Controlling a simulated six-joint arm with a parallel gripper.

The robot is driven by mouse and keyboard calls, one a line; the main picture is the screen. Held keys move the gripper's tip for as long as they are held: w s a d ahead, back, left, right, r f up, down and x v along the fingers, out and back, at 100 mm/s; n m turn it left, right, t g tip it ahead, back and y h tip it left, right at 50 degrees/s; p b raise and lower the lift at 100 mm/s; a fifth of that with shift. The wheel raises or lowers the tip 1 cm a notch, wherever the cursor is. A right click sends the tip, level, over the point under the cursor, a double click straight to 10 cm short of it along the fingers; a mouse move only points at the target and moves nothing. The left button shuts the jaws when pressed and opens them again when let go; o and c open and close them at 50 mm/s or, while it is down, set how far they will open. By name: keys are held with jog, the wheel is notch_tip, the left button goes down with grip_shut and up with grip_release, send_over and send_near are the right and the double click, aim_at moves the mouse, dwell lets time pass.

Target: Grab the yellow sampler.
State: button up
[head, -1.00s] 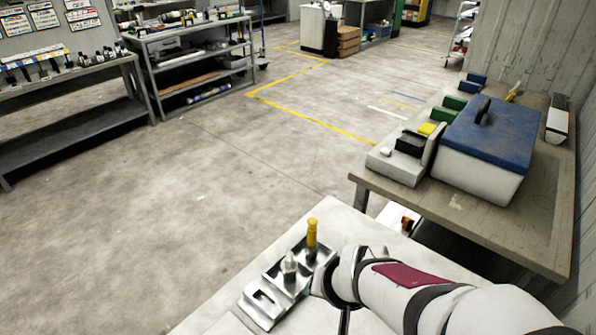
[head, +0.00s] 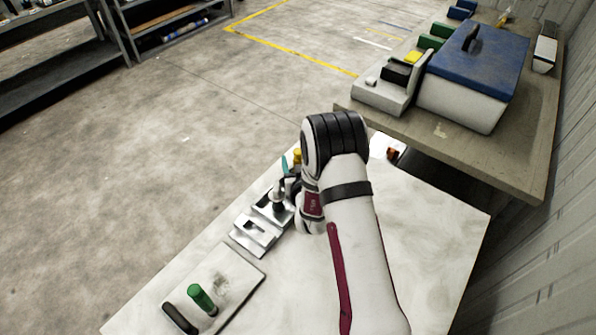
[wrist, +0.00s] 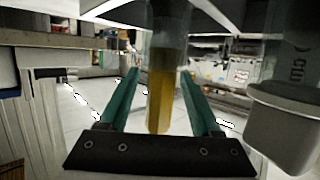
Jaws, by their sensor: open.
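The yellow sampler (wrist: 160,92) shows in the wrist view as a clear tube with a yellow length, standing between the two teal fingers of my gripper (wrist: 160,74). The fingers are open, one on each side of it, with small gaps visible. In the head view only a bit of the sampler's yellow top (head: 297,154) shows beside a teal finger of my gripper (head: 285,163); my arm hides the rest. The metal rack (head: 256,234) lies under and in front of my wrist.
A green sampler (head: 203,298) and a dark piece (head: 179,318) are on a flat tray (head: 236,275) at the near left. The white table (head: 440,215) is clear to the right. A bench (head: 440,130) with a blue-lidded box (head: 478,60) stands behind.

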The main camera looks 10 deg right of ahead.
jog(key=shift+w+f, duration=0.1)
jog(key=shift+w, duration=0.2)
grip_shut()
